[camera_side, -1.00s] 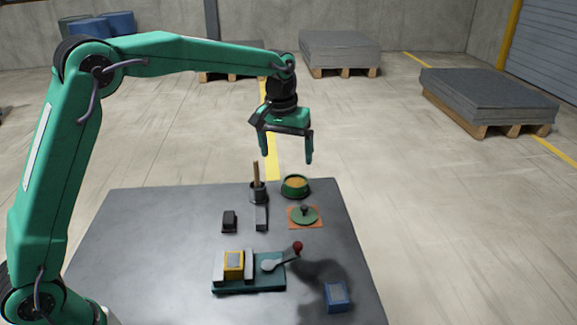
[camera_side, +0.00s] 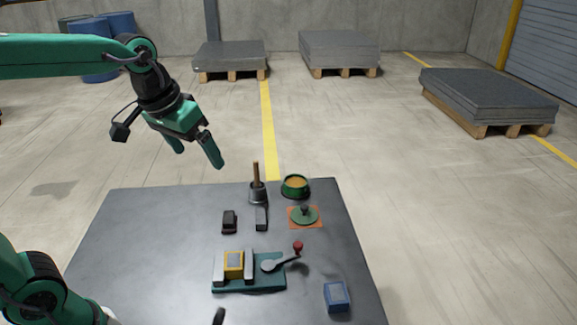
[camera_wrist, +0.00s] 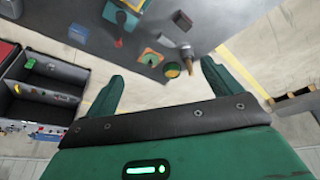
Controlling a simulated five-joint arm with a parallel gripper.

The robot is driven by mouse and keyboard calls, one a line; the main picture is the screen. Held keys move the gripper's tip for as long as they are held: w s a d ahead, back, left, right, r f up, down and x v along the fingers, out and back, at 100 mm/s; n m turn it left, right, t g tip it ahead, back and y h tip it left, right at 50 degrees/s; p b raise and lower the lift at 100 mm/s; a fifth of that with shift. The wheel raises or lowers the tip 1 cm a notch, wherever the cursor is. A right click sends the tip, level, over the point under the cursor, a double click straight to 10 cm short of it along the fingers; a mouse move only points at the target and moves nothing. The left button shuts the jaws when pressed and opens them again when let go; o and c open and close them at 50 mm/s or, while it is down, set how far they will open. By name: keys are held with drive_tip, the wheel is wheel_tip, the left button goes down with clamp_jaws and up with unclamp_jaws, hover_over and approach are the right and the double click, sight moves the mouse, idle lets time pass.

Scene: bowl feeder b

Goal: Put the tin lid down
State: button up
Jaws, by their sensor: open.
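The tin lid (camera_side: 303,215) is a green disc with a dark knob. It lies flat, knob up, on an orange square mat (camera_side: 291,224) at the right of the grey table. The lid also shows small in the wrist view (camera_wrist: 151,57). The green tin (camera_side: 296,192), with yellow-brown contents, stands uncovered just behind the mat; it shows in the wrist view (camera_wrist: 172,71). My gripper (camera_side: 196,153) is open and empty, high above and beyond the table's back edge, left of the lid. Its two fingers (camera_wrist: 162,75) stand wide apart with nothing between them.
A dark pot with a wooden handle (camera_side: 256,183) stands left of the tin. A teal fixture (camera_side: 250,286) holds a yellow block and a red-knobbed lever. A blue box (camera_side: 337,296) is front right. The table's left is clear.

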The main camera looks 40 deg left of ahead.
drive_tip(key=s+a+f+m+t, duration=0.1)
drive_tip(key=s+f, duration=0.3)
drive_tip(key=s, duration=0.6)
